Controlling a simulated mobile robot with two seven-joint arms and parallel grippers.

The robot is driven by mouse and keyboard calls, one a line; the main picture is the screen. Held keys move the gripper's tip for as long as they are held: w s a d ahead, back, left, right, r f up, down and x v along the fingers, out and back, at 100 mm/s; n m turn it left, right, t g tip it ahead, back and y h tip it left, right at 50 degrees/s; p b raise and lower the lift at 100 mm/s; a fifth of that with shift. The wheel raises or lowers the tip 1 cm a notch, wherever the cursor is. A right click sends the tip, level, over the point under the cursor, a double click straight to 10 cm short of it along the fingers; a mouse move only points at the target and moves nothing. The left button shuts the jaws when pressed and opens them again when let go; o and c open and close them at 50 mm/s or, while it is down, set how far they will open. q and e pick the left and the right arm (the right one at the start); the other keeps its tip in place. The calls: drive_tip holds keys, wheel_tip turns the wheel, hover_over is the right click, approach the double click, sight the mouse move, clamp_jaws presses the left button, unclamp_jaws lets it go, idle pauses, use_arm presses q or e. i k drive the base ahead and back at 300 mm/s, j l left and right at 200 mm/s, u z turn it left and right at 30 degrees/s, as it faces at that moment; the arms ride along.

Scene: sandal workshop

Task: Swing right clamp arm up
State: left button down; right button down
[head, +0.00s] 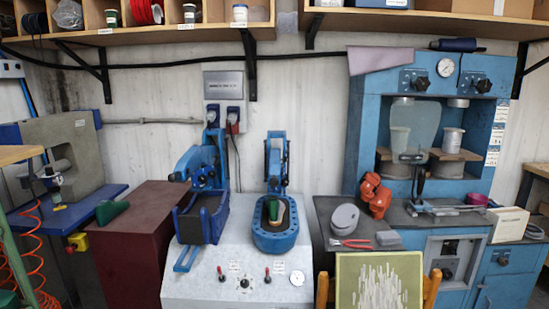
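A pale bench machine (235,272) stands in the middle of the head view and carries two blue clamp stations. The right clamp arm (277,158) is blue and stands roughly upright behind its oval blue base (275,240). A dark green and tan form (273,209) sits in that base, and no part of the arm visibly covers it. The left clamp arm (197,165) leans forward and left above an open blue box-shaped holder (202,217). Neither of my grippers shows in this view.
A panel-backed chair with orange posts (378,281) stands in front at right. A dark red cabinet (135,235) is left of the machine. A blue press (360,135) and a dark worktop with pliers (350,243) are at right. Shelves (160,34) hang above.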

sight(276, 174)
drive_tip(key=i+j+z, duration=0.5)
drive_tip(key=i+j, duration=0.55)
